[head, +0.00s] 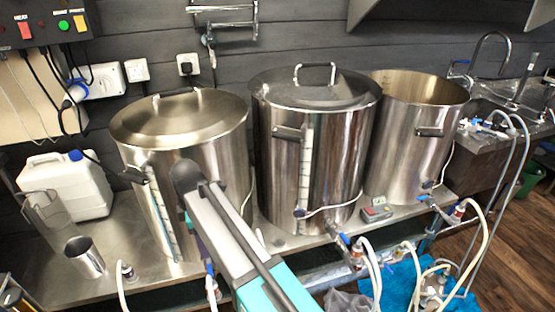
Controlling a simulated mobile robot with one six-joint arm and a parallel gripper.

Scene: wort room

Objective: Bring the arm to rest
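My arm (228,232) rises from the bottom middle of the head view, with grey, black and teal parts. Its dark rounded end stands in front of the left steel kettle (215,140). I see no gripper fingers in this view, so whether the gripper is open or shut, and whether it holds anything, does not show. I cannot tell whether the arm touches the kettle or is only in front of it.
A lidded middle kettle (335,150) and an open right kettle (412,135) share the steel bench (140,240). A white jerrycan (68,185), a clear jug (45,220) and a steel cup (85,257) stand at left. Hoses (475,250) hang at right, near the sink (510,95).

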